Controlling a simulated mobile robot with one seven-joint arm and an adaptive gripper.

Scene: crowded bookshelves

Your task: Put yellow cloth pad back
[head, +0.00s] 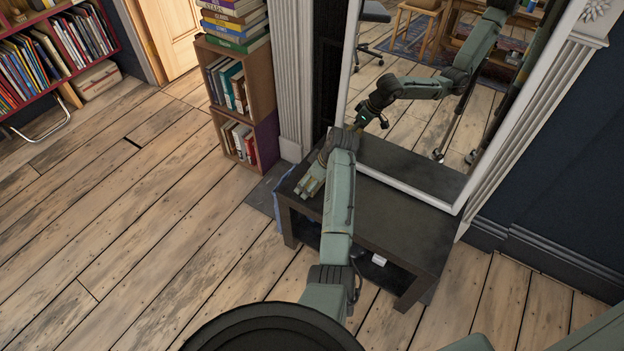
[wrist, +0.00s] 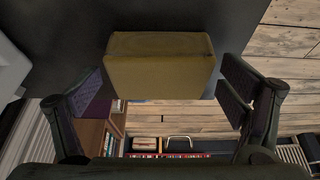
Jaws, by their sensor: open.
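A yellow cloth pad (wrist: 160,78) shows as a thick block in the upper middle of the wrist view, against the dark surface of the low table (wrist: 75,30). My gripper (wrist: 161,72) is open, with one finger at each side of the pad and a visible gap on both sides. No contact with the pad shows. In the head view my gripper (head: 311,183) is at the left end of the dark low table (head: 390,215). I cannot make out the pad clearly there.
A large white-framed mirror (head: 415,110) stands behind the table and reflects my arm. A wooden book cubby (head: 240,100) stands left of it, with stacked books (head: 236,22) on top. A small white object (head: 379,259) is under the tabletop.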

